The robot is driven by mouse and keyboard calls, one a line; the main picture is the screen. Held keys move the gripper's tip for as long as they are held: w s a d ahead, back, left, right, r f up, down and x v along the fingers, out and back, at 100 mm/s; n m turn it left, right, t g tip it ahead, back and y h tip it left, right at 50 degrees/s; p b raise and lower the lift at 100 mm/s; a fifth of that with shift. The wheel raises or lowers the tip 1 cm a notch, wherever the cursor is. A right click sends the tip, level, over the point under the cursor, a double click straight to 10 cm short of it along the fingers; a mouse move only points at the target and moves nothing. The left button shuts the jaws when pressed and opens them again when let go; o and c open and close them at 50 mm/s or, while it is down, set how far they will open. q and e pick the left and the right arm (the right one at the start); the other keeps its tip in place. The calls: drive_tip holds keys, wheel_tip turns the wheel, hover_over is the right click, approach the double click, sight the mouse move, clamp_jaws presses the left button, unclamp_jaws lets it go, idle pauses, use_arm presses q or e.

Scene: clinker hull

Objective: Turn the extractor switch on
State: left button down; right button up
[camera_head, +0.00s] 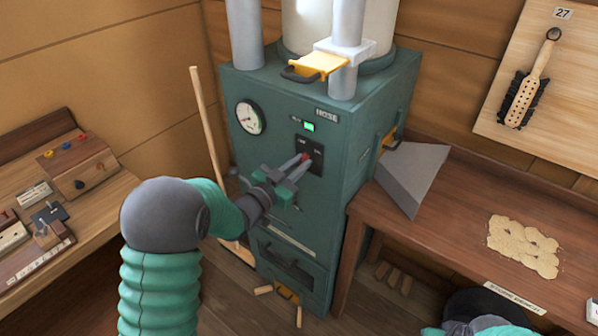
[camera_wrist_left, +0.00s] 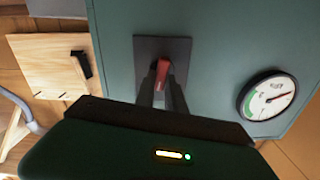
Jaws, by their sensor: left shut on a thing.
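The extractor switch is a red lever (camera_wrist_left: 163,70) on a dark plate (camera_head: 316,165) on the front of a teal machine (camera_head: 270,95). The dark plate also shows in the wrist view (camera_wrist_left: 178,50). My left gripper (camera_head: 303,160) reaches in from the left and is shut on the red lever. Its fingers (camera_wrist_left: 162,88) lie on either side of the lever in the wrist view and partly hide it. A small green lamp (camera_head: 308,127) is lit above the plate.
A round gauge (camera_head: 250,117) sits left of the switch. A grey hood (camera_head: 412,175) juts from the machine's right side over a wooden bench (camera_head: 465,215). A yellow gate (camera_head: 318,64) with a dark handle is on the pipe above. A broom handle (camera_head: 205,120) leans at the left.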

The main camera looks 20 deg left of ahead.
use_arm(q)
drive_tip(key=shift+s+d+f+m+b, duration=0.1)
drive_tip(key=shift+m+b, duration=0.95)
drive_tip(key=shift+m, duration=0.15)
drive_tip(key=shift+d+f+m+b, duration=0.1)
drive_tip(key=shift+m+b, duration=0.95)
drive_tip(key=shift+m, duration=0.15)
drive_tip(key=c, duration=1.4)
unclamp_jaws()
drive_tip(key=shift+r, duration=0.1)
drive_tip(key=v, duration=1.7)
